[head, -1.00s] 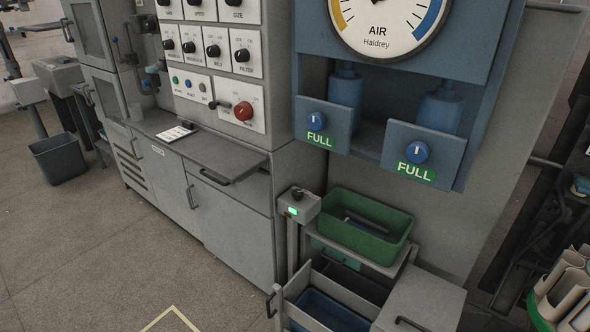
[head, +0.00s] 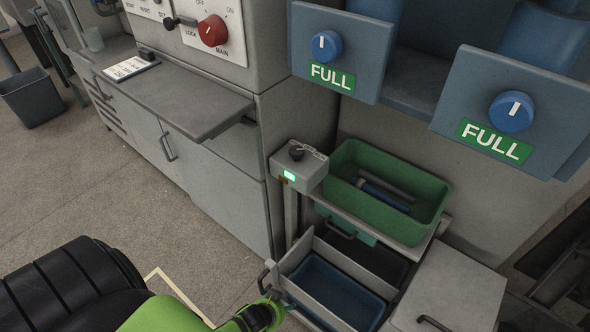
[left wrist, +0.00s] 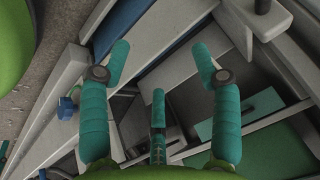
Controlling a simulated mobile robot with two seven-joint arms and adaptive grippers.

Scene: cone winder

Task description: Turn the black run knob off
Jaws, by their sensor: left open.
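The black run knob (head: 297,152) sits on top of a small grey post box (head: 299,168) with a lit green window on its front. My left arm enters the head view from the bottom left. Its hand is low, at the open drawer's front, below and left of the box; most of its fingers are hidden there. In the left wrist view my left gripper (left wrist: 160,62) has its teal fingers spread, with nothing between them. A dark knob (left wrist: 262,5) on a grey box, seemingly the run knob, shows at that view's top right, apart from the fingers. My right gripper is not in view.
The green bin (head: 350,205) stands right of the post box. Below it is an open grey drawer with a blue tray (head: 335,290). A grey shelf (head: 190,100) juts out at left. Blue FULL-labelled panels (head: 335,55) overhang at upper right. Open floor lies at left.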

